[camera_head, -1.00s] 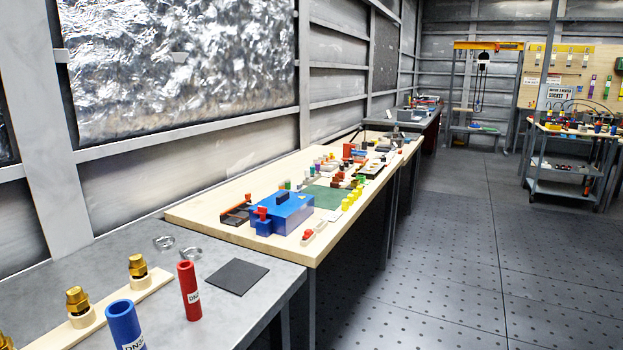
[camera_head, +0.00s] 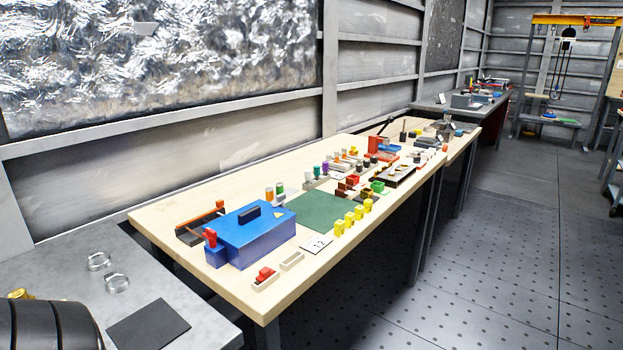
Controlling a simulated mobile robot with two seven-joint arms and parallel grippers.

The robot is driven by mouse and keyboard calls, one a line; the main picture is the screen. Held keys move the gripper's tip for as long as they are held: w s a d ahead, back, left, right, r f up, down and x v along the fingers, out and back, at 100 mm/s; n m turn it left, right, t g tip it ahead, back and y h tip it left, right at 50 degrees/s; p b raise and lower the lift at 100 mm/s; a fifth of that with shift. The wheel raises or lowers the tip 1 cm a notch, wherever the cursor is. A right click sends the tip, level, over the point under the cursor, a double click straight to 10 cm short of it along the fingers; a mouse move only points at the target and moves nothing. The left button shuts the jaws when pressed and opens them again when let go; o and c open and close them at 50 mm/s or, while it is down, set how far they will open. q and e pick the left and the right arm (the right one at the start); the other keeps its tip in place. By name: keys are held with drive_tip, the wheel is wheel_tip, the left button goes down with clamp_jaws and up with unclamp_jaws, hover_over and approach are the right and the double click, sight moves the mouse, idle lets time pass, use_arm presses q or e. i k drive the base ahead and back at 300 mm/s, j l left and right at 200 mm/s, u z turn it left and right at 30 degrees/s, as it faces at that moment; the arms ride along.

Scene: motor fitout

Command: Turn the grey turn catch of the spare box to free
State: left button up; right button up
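A blue box (camera_head: 255,238) with a dark handle (camera_head: 248,214) on its lid stands near the front left of the wooden bench. A red part (camera_head: 210,238) shows at its left end. I cannot make out a grey turn catch, nor tell whether this is the spare box. A dark ribbed rounded shape (camera_head: 50,325) at the lower left edge may be part of my own body. Neither gripper can be made out.
The wooden bench (camera_head: 165,215) carries a green mat (camera_head: 322,211), several yellow blocks (camera_head: 348,218) and small parts. A grey table (camera_head: 60,275) with two clear rings and a dark pad (camera_head: 148,325) adjoins it. Perforated floor (camera_head: 480,270) is clear at right.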

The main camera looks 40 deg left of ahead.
sight(280, 202)
drive_tip(key=i, duration=1.4)
drive_tip(key=i+l+u, duration=0.1)
drive_tip(key=i, duration=1.3)
drive_tip(key=i+u, duration=0.2)
drive_tip(key=u, duration=4.25)
